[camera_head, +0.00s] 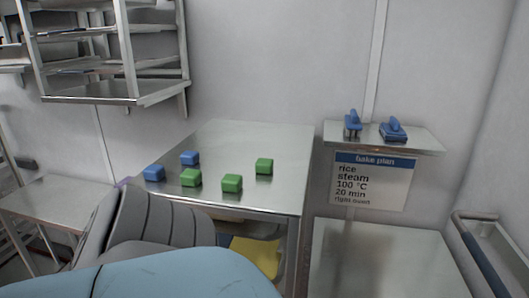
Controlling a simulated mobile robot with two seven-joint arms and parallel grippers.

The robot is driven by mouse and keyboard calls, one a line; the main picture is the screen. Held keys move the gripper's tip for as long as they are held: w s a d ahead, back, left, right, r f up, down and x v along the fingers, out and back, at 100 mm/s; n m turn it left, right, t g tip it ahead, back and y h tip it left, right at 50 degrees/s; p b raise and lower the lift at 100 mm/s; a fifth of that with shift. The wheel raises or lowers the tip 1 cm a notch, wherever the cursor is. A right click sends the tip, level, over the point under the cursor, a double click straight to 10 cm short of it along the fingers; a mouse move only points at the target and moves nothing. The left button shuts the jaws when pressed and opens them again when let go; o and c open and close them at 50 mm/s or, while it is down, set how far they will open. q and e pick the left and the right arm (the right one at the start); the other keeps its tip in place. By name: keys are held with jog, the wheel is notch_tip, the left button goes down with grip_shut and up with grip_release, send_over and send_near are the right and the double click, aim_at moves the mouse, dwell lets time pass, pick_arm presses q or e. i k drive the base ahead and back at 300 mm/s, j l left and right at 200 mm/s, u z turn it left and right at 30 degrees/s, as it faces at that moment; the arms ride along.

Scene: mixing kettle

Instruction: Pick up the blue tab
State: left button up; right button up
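Two small blue blocks lie on the steel table (255,134), near its left side. One blue block (154,174) is at the left edge, and the other blue block (189,158) is a little farther back and to the right. I cannot tell which of them is the blue tab. Two more blue objects, one upright (353,123) and one lower and wider (393,131), stand on a small wall shelf at the right. Neither gripper shows in the head view.
Green blocks sit close by: one (191,178) beside the blue pair, one (231,184) at the front edge, one (264,166) farther right. The table's back half is clear. A wall rack (110,60) hangs at upper left. A bake plan sign (370,182) hangs below the shelf.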

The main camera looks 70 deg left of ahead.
aim_at(188, 157)
jog(key=u, duration=2.7)
jog(key=k+u, duration=0.3)
jog(key=u, duration=0.15)
